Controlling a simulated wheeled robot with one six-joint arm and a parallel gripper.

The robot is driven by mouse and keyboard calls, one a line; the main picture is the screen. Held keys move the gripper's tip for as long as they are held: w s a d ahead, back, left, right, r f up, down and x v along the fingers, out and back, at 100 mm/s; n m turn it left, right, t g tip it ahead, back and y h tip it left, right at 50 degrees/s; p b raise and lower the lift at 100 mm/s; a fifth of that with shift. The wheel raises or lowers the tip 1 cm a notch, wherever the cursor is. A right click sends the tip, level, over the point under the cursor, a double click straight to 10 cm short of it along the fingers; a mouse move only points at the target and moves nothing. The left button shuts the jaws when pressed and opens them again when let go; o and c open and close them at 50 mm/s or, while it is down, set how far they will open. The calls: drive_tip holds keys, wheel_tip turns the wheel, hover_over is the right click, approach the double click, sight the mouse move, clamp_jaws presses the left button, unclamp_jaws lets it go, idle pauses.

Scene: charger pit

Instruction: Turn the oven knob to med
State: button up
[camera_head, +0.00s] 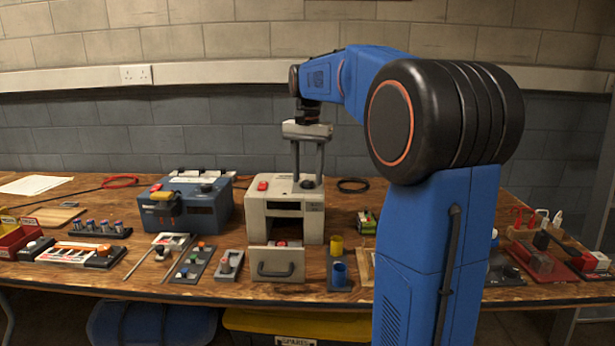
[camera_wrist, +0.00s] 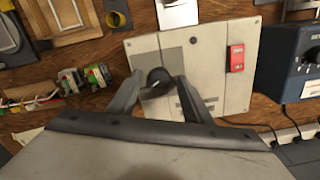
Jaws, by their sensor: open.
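The oven (camera_head: 256,206) is a pale grey box in the middle of the bench. Its round black knob (camera_head: 308,184) sits on its top face at the right. In the wrist view the knob (camera_wrist: 158,76) shows a small pale mark; the setting labels cannot be read. My gripper (camera_head: 308,178) points straight down over the oven top. Its two fingers are open, one on each side of the knob, as the wrist view also shows (camera_wrist: 158,81). Whether the fingertips touch the knob cannot be told.
A red switch (camera_head: 263,186) is on the oven top, left of the knob. A drawer-like front with a handle (camera_head: 277,264) stands out before the oven. A blue-grey box (camera_head: 185,208) is to the left. A blue cup (camera_head: 339,273) and yellow cup (camera_head: 336,245) are at the right.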

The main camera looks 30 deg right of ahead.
drive_tip(key=shift+f, duration=0.4)
drive_tip(key=c, duration=1.1)
drive_tip(key=shift+o, duration=0.2)
drive_tip(key=shift+n, duration=0.4)
drive_tip(key=n, duration=1.1)
drive_tip(key=shift+d, duration=0.1)
drive_tip(key=shift+r, duration=0.1)
